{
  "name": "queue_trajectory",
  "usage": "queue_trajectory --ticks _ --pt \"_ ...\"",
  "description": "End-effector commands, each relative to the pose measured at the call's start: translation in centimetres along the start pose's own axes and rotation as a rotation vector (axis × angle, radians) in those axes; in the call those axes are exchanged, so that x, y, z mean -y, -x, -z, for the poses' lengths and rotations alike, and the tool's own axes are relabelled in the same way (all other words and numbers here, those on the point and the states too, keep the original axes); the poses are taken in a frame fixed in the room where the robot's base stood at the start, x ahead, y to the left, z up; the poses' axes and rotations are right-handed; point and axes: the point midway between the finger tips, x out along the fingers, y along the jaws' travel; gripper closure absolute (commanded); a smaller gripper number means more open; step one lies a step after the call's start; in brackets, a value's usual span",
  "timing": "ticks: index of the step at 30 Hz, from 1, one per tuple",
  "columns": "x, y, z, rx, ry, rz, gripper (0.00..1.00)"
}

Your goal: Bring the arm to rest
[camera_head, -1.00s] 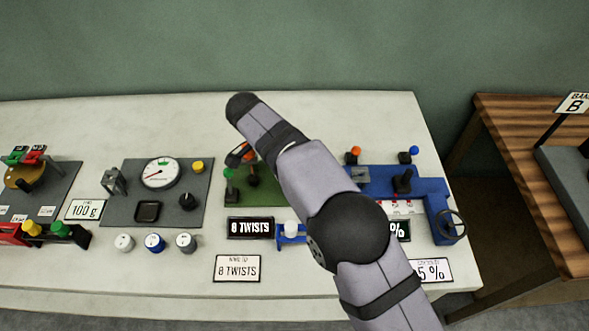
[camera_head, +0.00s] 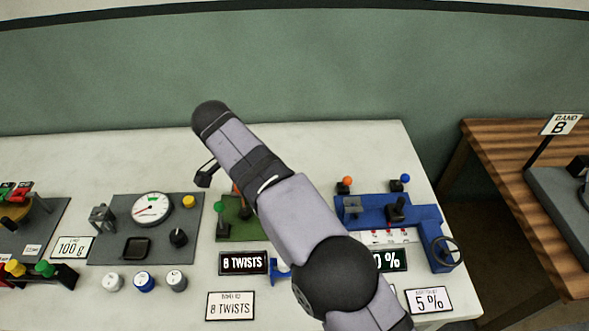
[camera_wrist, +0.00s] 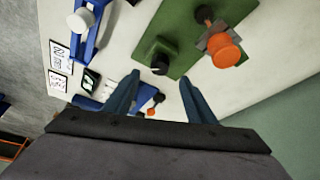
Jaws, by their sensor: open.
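My arm (camera_head: 298,218) reaches up across the head view in front of the bench, its elbow raised over the green plate. My gripper is hidden behind the arm in the head view. In the wrist view my gripper (camera_wrist: 160,84) shows two blue-grey fingers apart, with nothing held between them. The green plate (camera_wrist: 180,40) lies beyond the fingertips there, with a dark knob and an orange spool-like part (camera_wrist: 224,50). The gripper appears apart from them.
The white bench (camera_head: 310,140) carries a grey plate with a dial (camera_head: 152,208), a blue fixture (camera_head: 370,210) and sign cards such as 8 TWISTS (camera_head: 231,306). A wooden table (camera_head: 500,165) stands at the right. The green wall (camera_head: 300,70) is behind.

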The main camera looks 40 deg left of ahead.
Motion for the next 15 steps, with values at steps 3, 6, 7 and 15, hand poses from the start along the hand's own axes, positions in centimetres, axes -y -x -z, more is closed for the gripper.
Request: queue_trajectory --ticks 3,6,7,15 --pt "0.0 0.0 0.0 0.000 0.000 0.000 0.49" --pt "-0.3 -0.3 1.0 0.005 0.005 -0.008 0.49" --pt "-0.4 -0.4 1.6 0.008 0.009 -0.010 0.49" --pt "-5.3 -3.4 10.8 0.084 0.101 -0.067 0.49"
